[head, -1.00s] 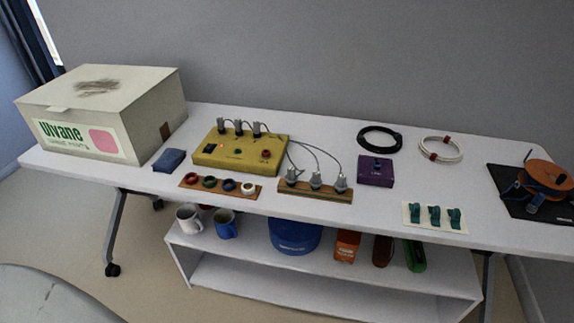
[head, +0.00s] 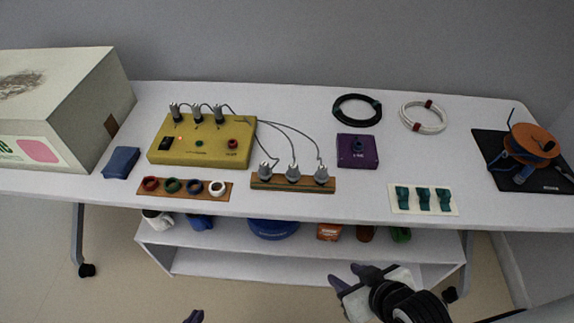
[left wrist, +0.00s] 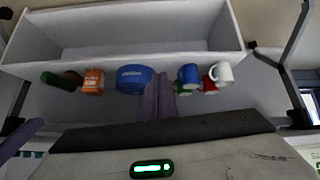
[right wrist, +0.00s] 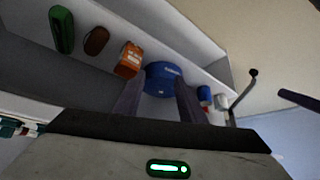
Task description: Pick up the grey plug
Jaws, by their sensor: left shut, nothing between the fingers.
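Three grey plugs stand upright in a row on a wooden block (head: 292,186) on the white table: left (head: 265,170), middle (head: 293,173) and right (head: 321,175). Thin grey cables run from them toward a yellow box (head: 202,154), where three more dark grey plugs (head: 197,112) stand along the back. My left gripper (head: 194,316) shows only a fingertip at the bottom edge; its fingers (left wrist: 159,100) are together and empty. My right gripper (head: 350,277) is open and empty, in front of the table. Both are well apart from the plugs.
Colored rings sit on a strip (head: 185,195). A purple box (head: 357,151), black cable coil (head: 357,110), white coil (head: 423,117), green clips on a card (head: 423,200) and an orange reel (head: 532,143) are rightward. A large box (head: 90,100) stands left. A shelf (head: 300,268) is below.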

